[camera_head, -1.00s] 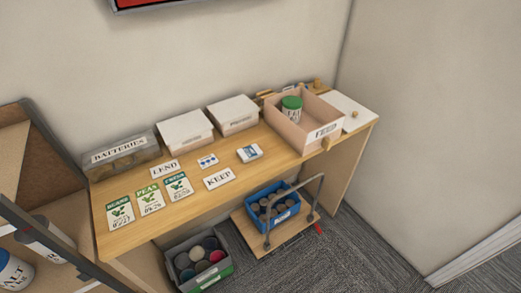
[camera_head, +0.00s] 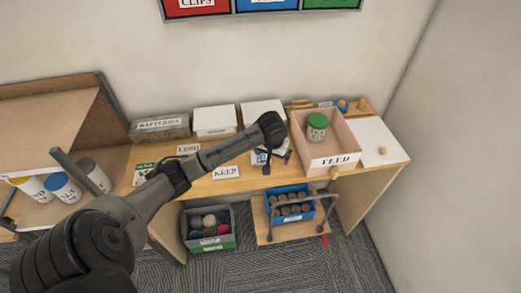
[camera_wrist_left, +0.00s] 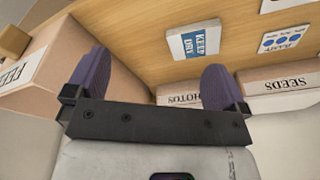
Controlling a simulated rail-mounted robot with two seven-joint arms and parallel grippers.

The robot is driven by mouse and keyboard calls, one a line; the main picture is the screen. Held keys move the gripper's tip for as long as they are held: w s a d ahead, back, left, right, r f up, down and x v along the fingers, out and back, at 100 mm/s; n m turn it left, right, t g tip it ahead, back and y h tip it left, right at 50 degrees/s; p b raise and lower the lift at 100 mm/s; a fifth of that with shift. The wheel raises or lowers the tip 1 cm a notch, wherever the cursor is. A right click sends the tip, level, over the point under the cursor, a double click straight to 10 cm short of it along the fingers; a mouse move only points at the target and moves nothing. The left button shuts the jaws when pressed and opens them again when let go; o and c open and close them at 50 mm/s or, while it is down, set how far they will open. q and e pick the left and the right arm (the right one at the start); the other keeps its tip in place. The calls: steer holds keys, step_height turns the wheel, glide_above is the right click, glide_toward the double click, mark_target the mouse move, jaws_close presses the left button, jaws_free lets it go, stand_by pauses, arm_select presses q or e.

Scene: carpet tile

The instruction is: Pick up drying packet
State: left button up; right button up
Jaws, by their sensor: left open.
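The drying packet (camera_wrist_left: 193,41) is a small white and blue packet lettered KEEP DRY, lying flat on the wooden table. In the head view the packet (camera_head: 258,158) is partly hidden behind my left gripper (camera_head: 276,157). My left gripper hangs over the table near the packet. In the left wrist view its two purple fingers (camera_wrist_left: 158,72) are spread apart with nothing between them. The packet appears beyond the fingers, in the gap between them and nearer the right one, apart from both. My right gripper is not in view.
The open FEED box (camera_head: 326,163) with a green-lidded jar (camera_head: 317,124) stands right of the gripper. White lidded boxes (camera_head: 214,119) and the BATTERIES box (camera_head: 160,127) line the wall. A KEEP card (camera_head: 226,173) lies near the front edge. Bins (camera_head: 210,247) stand below.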

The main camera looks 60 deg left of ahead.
mark_target(261, 157)
arm_select(q)
steer(key=a+r+n+g+h, duration=0.1)
steer(key=a+r+n+g, duration=0.1)
steer(key=a+r+n, duration=0.45)
steer(key=shift+m+h, duration=0.3)
steer(key=shift+m, duration=0.15)
steer(key=f, duration=0.5)
steer(key=a+f, duration=0.1)
steer(key=f, duration=0.9)
steer(key=shift+a+f+b, duration=0.2)
steer(key=shift+f+b, duration=0.05)
steer(key=shift+b, duration=0.1)
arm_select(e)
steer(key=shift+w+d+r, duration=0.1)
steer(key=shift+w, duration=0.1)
arm_select(q)
steer(key=shift+c, duration=0.2)
steer(key=c, duration=0.7)
steer(key=shift+r, duration=0.15)
